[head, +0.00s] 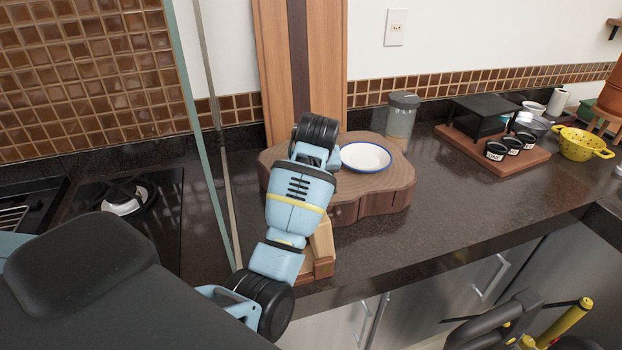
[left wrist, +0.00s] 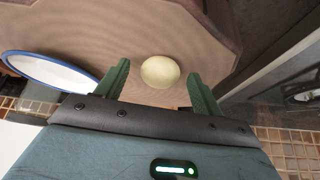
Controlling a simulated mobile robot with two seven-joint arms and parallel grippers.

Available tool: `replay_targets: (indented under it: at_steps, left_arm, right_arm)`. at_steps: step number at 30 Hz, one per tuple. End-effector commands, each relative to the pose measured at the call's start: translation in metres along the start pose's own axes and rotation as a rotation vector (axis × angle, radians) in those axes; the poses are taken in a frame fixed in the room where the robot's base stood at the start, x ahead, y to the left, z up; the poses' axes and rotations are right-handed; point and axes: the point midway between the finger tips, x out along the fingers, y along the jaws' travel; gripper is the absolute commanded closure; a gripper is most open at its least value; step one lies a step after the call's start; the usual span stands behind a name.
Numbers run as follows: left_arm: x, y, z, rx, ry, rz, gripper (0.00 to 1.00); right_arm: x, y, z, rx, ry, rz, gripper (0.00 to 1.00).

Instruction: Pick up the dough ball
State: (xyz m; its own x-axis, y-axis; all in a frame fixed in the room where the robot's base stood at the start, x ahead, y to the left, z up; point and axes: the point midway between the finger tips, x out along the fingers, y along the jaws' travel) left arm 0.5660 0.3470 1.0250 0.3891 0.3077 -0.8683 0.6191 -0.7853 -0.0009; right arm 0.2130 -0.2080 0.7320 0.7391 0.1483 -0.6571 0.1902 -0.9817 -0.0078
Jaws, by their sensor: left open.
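The dough ball (left wrist: 160,72) is pale and round and rests on the wooden slab in the left wrist view. My left gripper (left wrist: 158,84) is open, with one green finger on each side of the ball and visible gaps between them. In the head view my left arm reaches over the thick wooden slab (head: 372,203) and hides the dough ball and the fingers. My right gripper cannot be made out.
A white plate with a blue rim (head: 366,157) lies on the slab, close to the gripper. A jar (head: 401,118) stands behind it. A wooden block (head: 322,245) is beside the arm. The counter (head: 450,205) right of the slab is clear.

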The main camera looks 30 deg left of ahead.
Motion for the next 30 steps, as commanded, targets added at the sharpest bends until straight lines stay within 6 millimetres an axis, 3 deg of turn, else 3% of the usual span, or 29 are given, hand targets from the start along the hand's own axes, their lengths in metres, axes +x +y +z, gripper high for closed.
replay_targets:
  at_steps: [8,18,30]
  left_arm:
    - [0.0023,-0.0001,-0.0002,-0.001,0.001,0.001,0.34]
    - [0.002,0.0,-0.0003,-0.001,0.001,0.0,0.78]
    - [-0.0051,0.0004,-0.0052,-0.001,0.004,0.002,0.8]
  right_arm:
    - [0.0002,0.0001,-0.0007,-0.001,0.002,0.0,0.64]
    - [0.0004,0.0,-0.0009,-0.001,0.002,0.0,0.64]
    - [0.0005,-0.0002,0.0,0.0,0.0,-0.001,0.64]
